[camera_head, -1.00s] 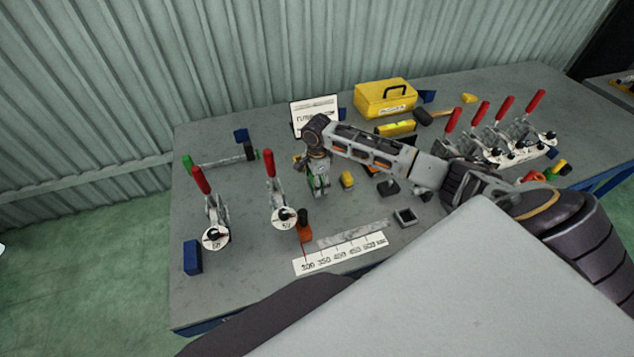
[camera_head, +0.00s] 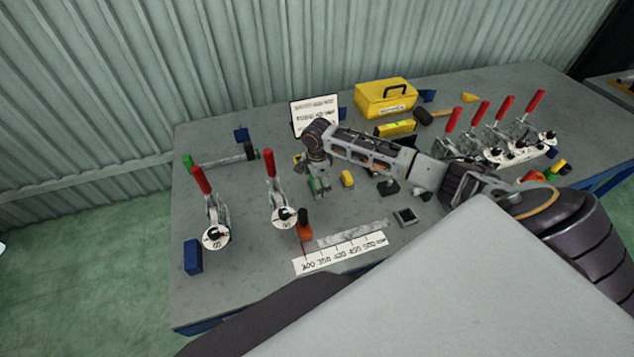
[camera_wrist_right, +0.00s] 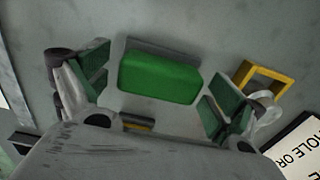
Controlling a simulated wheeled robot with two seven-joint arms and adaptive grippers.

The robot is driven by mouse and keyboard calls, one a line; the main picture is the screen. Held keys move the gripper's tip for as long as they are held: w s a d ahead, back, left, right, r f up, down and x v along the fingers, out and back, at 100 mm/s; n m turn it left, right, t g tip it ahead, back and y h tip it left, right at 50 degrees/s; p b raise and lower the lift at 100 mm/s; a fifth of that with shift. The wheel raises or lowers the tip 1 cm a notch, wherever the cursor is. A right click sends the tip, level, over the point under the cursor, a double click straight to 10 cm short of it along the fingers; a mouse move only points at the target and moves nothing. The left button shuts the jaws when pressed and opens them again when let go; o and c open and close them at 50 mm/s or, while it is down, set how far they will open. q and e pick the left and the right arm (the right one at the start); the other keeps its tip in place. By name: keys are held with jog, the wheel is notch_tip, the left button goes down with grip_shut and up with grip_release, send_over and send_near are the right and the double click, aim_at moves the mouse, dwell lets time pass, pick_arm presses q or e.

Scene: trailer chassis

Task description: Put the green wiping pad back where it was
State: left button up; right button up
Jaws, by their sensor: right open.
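The green wiping pad (camera_wrist_right: 160,77) lies on the grey table in the right wrist view, with a dark grey strip along its far edge. My right gripper (camera_wrist_right: 157,90) is open, with one green-lined finger on each side of the pad. Both fingers look apart from the pad; I cannot tell the height between them. In the head view my right gripper (camera_head: 319,186) points down at the middle of the table, and the pad cannot be made out there. My left gripper is not in view.
A yellow square frame (camera_wrist_right: 263,78) is close to the right-hand finger. A white sign (camera_head: 314,116) stands behind the gripper. Red-handled clamps (camera_head: 283,215) stand to the left, and a small yellow block (camera_head: 347,179) sits just right. The table's left part has free room.

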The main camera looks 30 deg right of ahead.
notch_tip(320, 180, up, 12)
jog(key=shift+r, duration=0.15)
dwell(0.8)
jog(key=shift+s+d, duration=0.1)
jog(key=shift+s, duration=0.05)
dwell(0.4)
